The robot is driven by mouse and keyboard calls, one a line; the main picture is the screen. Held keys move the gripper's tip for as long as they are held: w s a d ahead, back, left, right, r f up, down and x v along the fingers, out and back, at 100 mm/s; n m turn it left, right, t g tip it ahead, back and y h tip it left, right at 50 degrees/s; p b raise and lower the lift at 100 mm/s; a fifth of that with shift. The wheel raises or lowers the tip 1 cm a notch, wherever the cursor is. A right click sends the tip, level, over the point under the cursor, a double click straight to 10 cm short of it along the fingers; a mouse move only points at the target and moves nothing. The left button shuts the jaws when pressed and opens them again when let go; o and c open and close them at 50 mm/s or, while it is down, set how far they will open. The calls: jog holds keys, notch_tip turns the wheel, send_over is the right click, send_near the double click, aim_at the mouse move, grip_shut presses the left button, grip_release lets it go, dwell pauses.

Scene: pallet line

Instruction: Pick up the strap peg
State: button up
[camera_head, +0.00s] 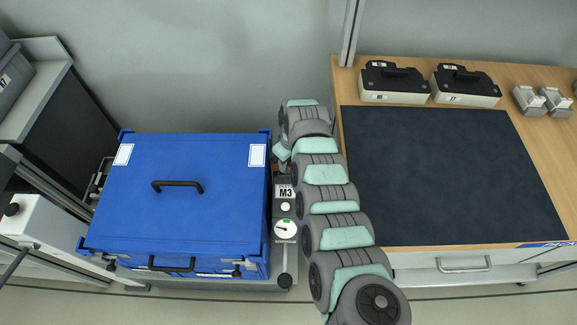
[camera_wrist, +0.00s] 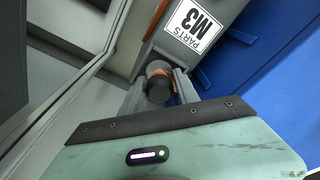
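The strap peg (camera_wrist: 158,88) seems to be the dark round peg with an orange-brown band, just below the PARTS M3 label in the wrist view. My gripper (camera_wrist: 160,88) reaches it there, with one grey finger on each side of the peg. Whether the fingers press on it or leave a small gap cannot be told. In the head view my gripper (camera_head: 281,152) is at the far end of the grey station marked M3 (camera_head: 284,230), right of the blue crate. The peg is hidden there behind my arm.
A closed blue crate (camera_head: 180,215) with a black lid handle stands close to the left of my gripper. A wooden bench (camera_head: 530,75) with a dark mat (camera_head: 450,170) is to the right. Black-topped cases (camera_head: 395,84) and grey metal blocks (camera_head: 528,99) stand at its back.

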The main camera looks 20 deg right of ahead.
grip_shut()
dwell(0.3)
dwell(0.3)
